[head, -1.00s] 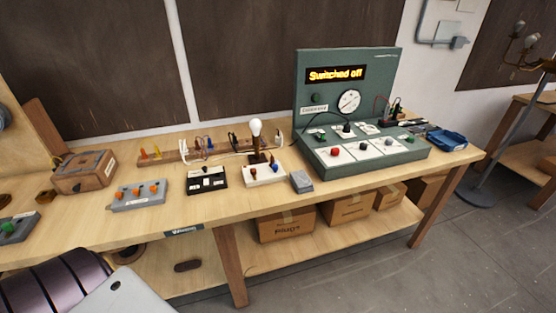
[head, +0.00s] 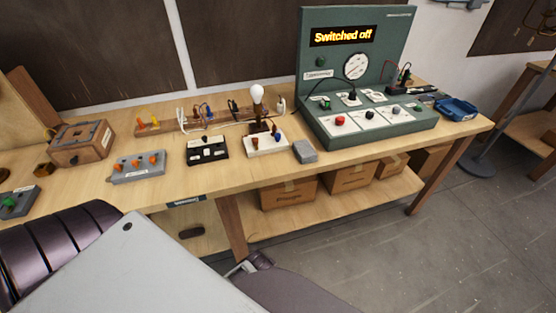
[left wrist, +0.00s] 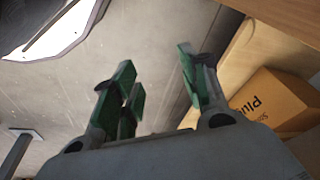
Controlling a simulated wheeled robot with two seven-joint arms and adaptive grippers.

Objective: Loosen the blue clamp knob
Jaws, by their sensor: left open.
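The small blue clamp knob (head: 275,131) stands on a white terminal block (head: 267,144) in the middle of the bench in the head view. A brown knob (head: 255,140) is to its left, and a lit-looking white bulb (head: 257,93) on a dark holder rises just behind. My left gripper (left wrist: 155,78) shows in the left wrist view, its green-padded fingers apart with nothing between them. It is over the floor beside the bench's lower shelf, away from the knob. In the head view I cannot make out its fingers. My right gripper is not in view.
A green test console (head: 352,75) reading "Switched off" stands right of the lamp. A black switch block (head: 206,150), grey block with orange knobs (head: 137,167) and small grey box (head: 305,151) line the front. Cardboard boxes (head: 288,192) sit on the lower shelf.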

